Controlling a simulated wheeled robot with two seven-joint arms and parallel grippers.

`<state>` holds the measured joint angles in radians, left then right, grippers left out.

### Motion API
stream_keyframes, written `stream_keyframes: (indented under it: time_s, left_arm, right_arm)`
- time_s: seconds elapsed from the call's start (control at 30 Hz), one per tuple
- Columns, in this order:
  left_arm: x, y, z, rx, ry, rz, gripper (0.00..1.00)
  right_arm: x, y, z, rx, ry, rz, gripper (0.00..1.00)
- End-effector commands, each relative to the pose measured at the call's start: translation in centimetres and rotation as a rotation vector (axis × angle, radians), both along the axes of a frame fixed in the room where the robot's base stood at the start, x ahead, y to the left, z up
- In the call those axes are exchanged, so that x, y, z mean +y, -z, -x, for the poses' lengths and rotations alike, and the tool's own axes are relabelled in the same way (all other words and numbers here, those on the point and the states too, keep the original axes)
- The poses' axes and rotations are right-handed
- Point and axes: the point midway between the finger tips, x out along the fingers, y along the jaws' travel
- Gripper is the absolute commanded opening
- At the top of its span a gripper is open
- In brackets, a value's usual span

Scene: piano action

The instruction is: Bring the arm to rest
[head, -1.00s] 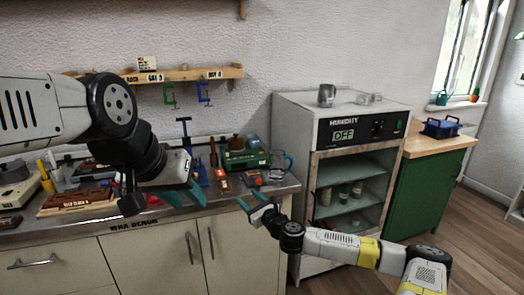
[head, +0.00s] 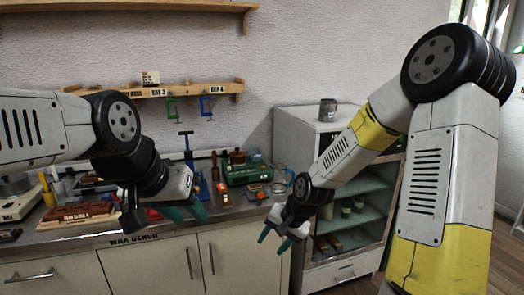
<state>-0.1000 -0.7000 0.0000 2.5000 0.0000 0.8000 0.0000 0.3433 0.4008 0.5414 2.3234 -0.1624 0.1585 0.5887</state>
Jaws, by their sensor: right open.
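My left gripper (head: 188,212) hangs at the front edge of the wax bench, its teal fingers pointing down and to the right. The jaws are seen too much from the side to tell if they are open. My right gripper (head: 274,240) is in front of the bench's right end and the humidity cabinet. Its teal fingers point down and are spread apart, with nothing between them. The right arm (head: 352,140) comes down from the upper right and covers much of the cabinet.
The wax bench (head: 100,240) holds several tools, a green device (head: 248,174) and a brown block (head: 82,213). A shelf (head: 190,90) with clamps hangs on the wall.

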Motion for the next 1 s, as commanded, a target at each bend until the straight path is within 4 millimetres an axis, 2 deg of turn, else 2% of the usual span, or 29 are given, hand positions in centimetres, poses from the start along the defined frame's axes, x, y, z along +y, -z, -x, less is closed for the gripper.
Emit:
stream_keyframes:
  time_s: [0.03, 0.27, 0.4, 0.6, 0.8, 1.0]
  left_arm:
    - [0.0, 0.0, 0.0, 0.000, 0.000, 0.000, 0.36]
    - [0.0, 0.0, 0.0, 0.000, 0.000, 0.000, 0.36]
    - [0.0, 0.0, 0.0, 0.000, 0.000, 0.000, 0.36]
    - [0.0, 0.0, 0.0, 0.000, 0.000, 0.000, 0.36]
    - [0.0, 0.0, 0.0, 0.000, 0.000, 0.000, 0.36]
    - [0.0, 0.0, 0.0, 0.000, 0.000, 0.000, 0.36]
  right_arm:
    - [-1.2, -2.0, 0.3, -0.034, -0.023, 0.057, 0.49]
    - [-5.9, -9.9, 3.8, -0.130, -0.110, 0.251, 0.49]
    - [-8.0, -14.6, 7.0, -0.189, -0.147, 0.318, 0.49]
    - [-10.0, -19.9, 12.5, -0.274, -0.201, 0.347, 0.49]
    - [-10.8, -22.2, 16.7, -0.334, -0.249, 0.326, 0.49]
    - [-11.1, -22.6, 17.9, -0.350, -0.268, 0.315, 0.49]
